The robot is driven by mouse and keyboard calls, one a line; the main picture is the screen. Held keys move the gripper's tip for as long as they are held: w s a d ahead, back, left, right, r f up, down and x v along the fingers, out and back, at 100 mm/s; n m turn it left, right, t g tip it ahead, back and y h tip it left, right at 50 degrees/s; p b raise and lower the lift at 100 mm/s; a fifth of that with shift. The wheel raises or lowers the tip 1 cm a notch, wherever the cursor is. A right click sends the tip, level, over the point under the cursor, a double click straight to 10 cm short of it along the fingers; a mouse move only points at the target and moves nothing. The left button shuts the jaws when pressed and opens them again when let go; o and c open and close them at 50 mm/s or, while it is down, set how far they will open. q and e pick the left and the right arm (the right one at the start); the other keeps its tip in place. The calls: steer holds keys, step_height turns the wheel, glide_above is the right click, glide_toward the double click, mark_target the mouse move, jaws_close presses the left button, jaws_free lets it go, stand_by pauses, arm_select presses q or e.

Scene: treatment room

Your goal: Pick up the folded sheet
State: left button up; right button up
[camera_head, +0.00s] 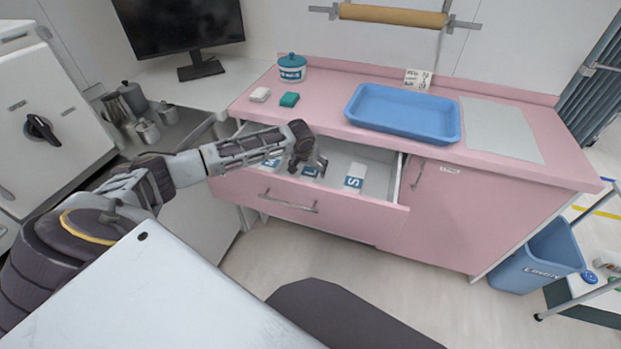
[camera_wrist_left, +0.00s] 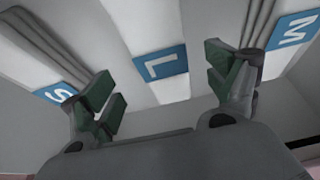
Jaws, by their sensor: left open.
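My left gripper (camera_head: 308,168) reaches into the open drawer (camera_head: 385,208) of the pink cabinet. It is open, with nothing between its fingers. I cannot tell whether any pack is the folded sheet. A flat pale sheet-like piece (camera_head: 502,130) lies on the countertop. My right gripper is not in view.
A blue tray (camera_head: 403,113) stands on the pink countertop (camera_head: 335,80). A blue bin (camera_head: 536,262) stands right of the cabinet. The drawer walls enclose the gripper.

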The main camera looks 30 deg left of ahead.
mark_target(310, 173)
arm_select(q)
steer(key=shift+w+f, duration=0.25)
steer(key=shift+f, duration=0.25)
steer(key=shift+w+a+f, duration=0.1)
steer(key=shift+a+f, duration=0.05)
steer(key=shift+f, duration=0.5)
steer(key=b+x, duration=0.1)
steer(key=x, duration=0.1)
steer(key=shift+w+f, duration=0.1)
steer(key=shift+f, duration=0.2)
steer(key=shift+w+a+f, duration=0.1)
steer(key=shift+w+f, duration=0.05)
steer(key=shift+f, duration=0.45)
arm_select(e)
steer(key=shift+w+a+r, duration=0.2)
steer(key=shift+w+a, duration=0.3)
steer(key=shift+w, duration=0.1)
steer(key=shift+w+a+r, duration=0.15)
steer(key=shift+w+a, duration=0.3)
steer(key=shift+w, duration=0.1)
arm_select(q)
steer(key=c, duration=1.1)
steer(key=shift+c, duration=0.8)
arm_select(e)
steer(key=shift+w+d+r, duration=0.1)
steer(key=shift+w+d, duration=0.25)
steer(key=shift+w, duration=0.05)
